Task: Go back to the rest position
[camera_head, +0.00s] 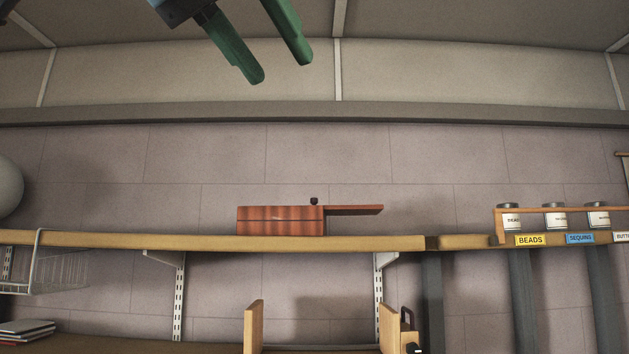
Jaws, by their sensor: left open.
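My left gripper (282,72) hangs in from the top of the head view, left of the middle. Its two green fingers are apart with nothing between them. It is in the air, well above a reddish wooden box (280,220) on the long wall shelf (340,242). The box has a flat part (354,210) sticking out to the right and a small dark knob (314,201) on top. My right gripper does not show.
A rack at right holds several jars (554,215) above labels such as BEADS (530,240). A wire basket (60,272) hangs under the shelf at left. A white round object (8,187) sits at the left edge. Wooden uprights (254,325) stand below.

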